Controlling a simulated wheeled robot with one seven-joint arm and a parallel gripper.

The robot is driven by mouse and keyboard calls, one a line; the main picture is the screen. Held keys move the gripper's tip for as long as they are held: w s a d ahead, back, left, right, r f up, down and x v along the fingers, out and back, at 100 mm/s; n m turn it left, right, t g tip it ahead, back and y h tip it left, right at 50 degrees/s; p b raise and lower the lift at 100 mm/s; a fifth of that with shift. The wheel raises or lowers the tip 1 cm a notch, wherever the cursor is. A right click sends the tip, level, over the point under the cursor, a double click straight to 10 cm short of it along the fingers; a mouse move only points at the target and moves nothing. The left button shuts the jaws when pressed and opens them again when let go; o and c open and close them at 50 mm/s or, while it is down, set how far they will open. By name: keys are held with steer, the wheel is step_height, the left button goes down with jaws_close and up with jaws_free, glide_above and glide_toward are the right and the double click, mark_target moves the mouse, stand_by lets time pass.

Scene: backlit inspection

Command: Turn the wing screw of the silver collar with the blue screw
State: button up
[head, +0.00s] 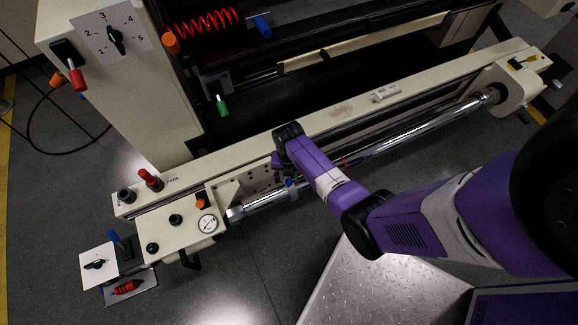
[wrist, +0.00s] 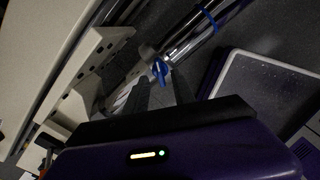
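The blue wing screw (wrist: 160,68) stands out from the silver collar on the chrome bar in the wrist view. In the head view the blue screw (head: 291,183) shows small, just below my wrist. My gripper (wrist: 164,80) is open, with one dark finger on each side of the lower end of the screw's line. The screw appears just beyond the fingertips; I cannot tell whether they touch it. The collar's body is small and partly lost in the bar's glare. In the head view my fingers are mostly hidden by my wrist.
The chrome bar (head: 418,132) runs along the cream machine beam (head: 345,112). A blue band (wrist: 208,18) circles the bar farther along. A perforated bracket (wrist: 88,68) stands close left of my fingers. A dial gauge (head: 208,223) sits at the bar's left end. A tread-plate platform (head: 375,290) lies below.

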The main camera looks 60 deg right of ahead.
mark_target(289, 179)
steer(key=shift+r+p, duration=0.35)
steer(key=shift+r, duration=2.05)
